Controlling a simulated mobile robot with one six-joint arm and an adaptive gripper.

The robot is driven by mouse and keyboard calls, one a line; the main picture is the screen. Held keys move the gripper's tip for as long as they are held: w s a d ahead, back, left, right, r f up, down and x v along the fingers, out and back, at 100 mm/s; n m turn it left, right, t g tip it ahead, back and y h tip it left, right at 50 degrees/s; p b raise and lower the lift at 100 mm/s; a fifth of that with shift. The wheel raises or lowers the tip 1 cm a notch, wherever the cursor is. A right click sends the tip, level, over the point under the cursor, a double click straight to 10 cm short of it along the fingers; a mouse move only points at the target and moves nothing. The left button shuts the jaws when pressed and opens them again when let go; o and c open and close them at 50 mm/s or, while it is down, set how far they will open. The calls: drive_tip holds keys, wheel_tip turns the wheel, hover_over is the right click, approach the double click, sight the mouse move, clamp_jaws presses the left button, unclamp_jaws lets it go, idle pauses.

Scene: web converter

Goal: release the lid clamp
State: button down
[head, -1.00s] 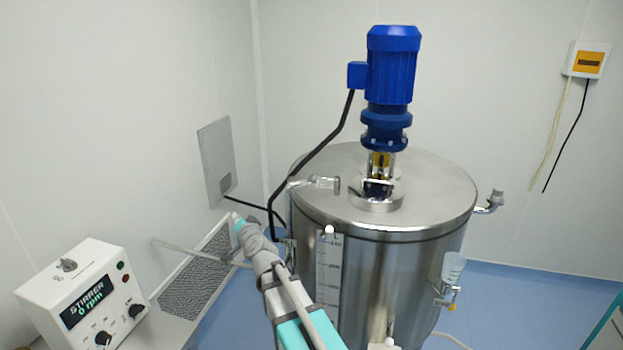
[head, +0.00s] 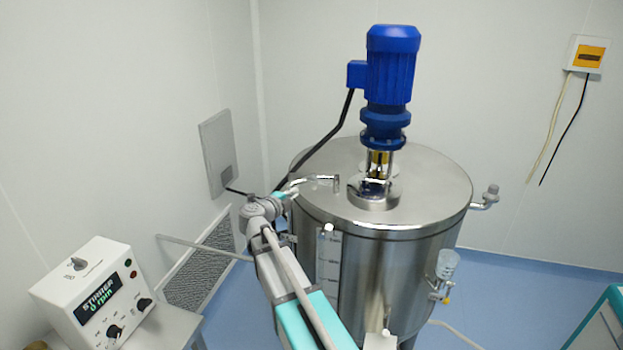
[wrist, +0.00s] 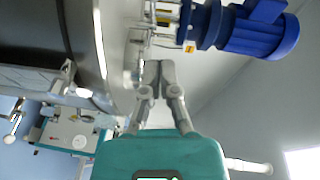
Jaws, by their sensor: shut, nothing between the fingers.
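The steel tank (head: 385,265) carries a round lid (head: 430,190). In the wrist view, a small metal clamp-like fitting (wrist: 63,78) sits on the tank's side by the rim; I cannot tell for sure whether it is the lid clamp or how it is set.
A blue stirrer motor (head: 390,65) stands on the lid, with a black cable at its left. The stirrer control box (head: 95,290) stands at lower left.

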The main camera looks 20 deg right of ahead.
sight(311, 178)
drive_tip(key=shift+s+d+f+m+g, duration=0.2)
drive_tip(key=shift+s+m+g, duration=0.1)
drive_tip(key=shift+g, duration=0.2)
drive_tip(key=shift+w+d, duration=0.1)
drive_tip(key=shift+d, duration=0.05)
drive_tip(key=b+x, duration=0.1)
drive_tip(key=x, duration=0.8)
drive_tip(key=shift+w+d, duration=0.2)
drive_tip(key=w, duration=0.2)
drive_tip(key=b, duration=0.1)
drive_tip(key=shift+w+d+f, duration=0.3)
drive_tip(key=shift+w+d, duration=0.25)
drive_tip(key=shift+w, duration=0.35)
drive_tip(key=shift+w+d, duration=0.15)
drive_tip(key=shift+w, duration=0.8)
drive_tip(key=shift+s, duration=0.2)
